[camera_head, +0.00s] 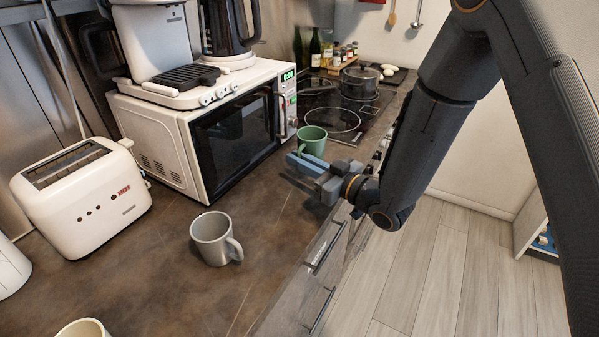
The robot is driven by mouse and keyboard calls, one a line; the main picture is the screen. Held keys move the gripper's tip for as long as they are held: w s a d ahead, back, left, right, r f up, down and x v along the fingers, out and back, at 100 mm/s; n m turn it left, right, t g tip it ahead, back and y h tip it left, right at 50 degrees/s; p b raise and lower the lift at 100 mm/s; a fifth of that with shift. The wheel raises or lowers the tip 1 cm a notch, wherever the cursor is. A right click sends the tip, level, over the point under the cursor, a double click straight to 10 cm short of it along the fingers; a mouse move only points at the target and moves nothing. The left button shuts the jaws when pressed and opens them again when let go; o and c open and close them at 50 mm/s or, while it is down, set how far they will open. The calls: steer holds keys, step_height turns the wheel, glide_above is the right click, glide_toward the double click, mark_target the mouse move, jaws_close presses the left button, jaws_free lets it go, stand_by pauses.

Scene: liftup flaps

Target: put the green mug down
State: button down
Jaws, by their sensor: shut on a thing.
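The green mug (312,141) is in the head view, near the front right of the microwave and before the stove. My gripper (299,163) reaches in from the right, at the near side of the mug, and is shut on it. The fingers hide the mug's lower part and handle. The mug looks upright. I cannot tell whether its base touches the counter (170,270).
A grey mug (213,238) stands on the counter, nearer. A white toaster (80,195) is at left and a microwave (215,125) is behind. A stove (345,118) with a pot (360,82) lies beyond. The counter around the grey mug is mostly clear.

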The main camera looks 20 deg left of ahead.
steer(key=shift+f+p, duration=0.35)
steer(key=shift+f, duration=1.65)
steer(key=shift+f, duration=0.15)
steer(key=c, duration=1.9)
jaws_free()
steer(key=shift+o, duration=0.2)
steer(key=b+v, duration=0.3)
steer(key=v, duration=0.9)
steer(key=shift+d, duration=0.1)
